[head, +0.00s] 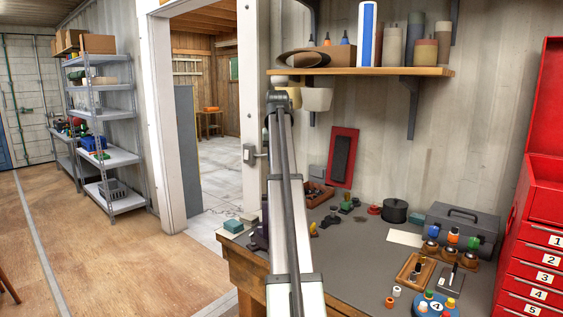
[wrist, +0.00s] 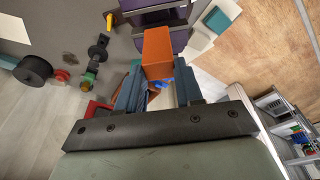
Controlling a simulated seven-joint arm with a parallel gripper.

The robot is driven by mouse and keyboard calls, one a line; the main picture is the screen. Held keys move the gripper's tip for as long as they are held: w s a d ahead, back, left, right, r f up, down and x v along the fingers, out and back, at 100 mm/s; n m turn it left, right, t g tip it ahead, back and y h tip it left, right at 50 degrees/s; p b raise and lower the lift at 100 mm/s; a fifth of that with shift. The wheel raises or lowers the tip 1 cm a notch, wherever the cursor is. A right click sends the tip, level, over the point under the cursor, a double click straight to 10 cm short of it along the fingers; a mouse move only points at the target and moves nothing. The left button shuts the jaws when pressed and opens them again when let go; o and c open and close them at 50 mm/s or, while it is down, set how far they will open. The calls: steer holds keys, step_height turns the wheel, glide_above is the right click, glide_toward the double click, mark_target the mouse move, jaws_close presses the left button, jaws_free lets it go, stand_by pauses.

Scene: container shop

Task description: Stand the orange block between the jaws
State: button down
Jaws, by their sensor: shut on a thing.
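In the wrist view the orange block (wrist: 157,50) sits at the fingertips of my gripper (wrist: 157,80), which is shut on it. Just beyond it is a dark purple vise (wrist: 178,40) with pale metal edges. The block overlaps part of the vise in the picture; I cannot tell whether they touch or how high the block is. In the head view the purple vise (head: 259,237) stands at the bench's left edge, partly hidden by my arm. My gripper and the block are hidden there.
A teal box (head: 233,226) lies left of the vise. A yellow piece (head: 313,229), small dark fittings (head: 330,217) and a wooden tray (head: 318,195) are to its right. A black pot (head: 395,211) and grey toolbox (head: 460,222) stand farther right. The bench middle (head: 355,255) is clear.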

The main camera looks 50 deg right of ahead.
steer(key=shift+f, duration=2.05)
step_height(320, 180, down, 7)
stand_by(4.5)
steer(key=shift+r, duration=0.1)
steer(key=c, duration=0.6)
jaws_free()
steer(key=shift+c, duration=0.2)
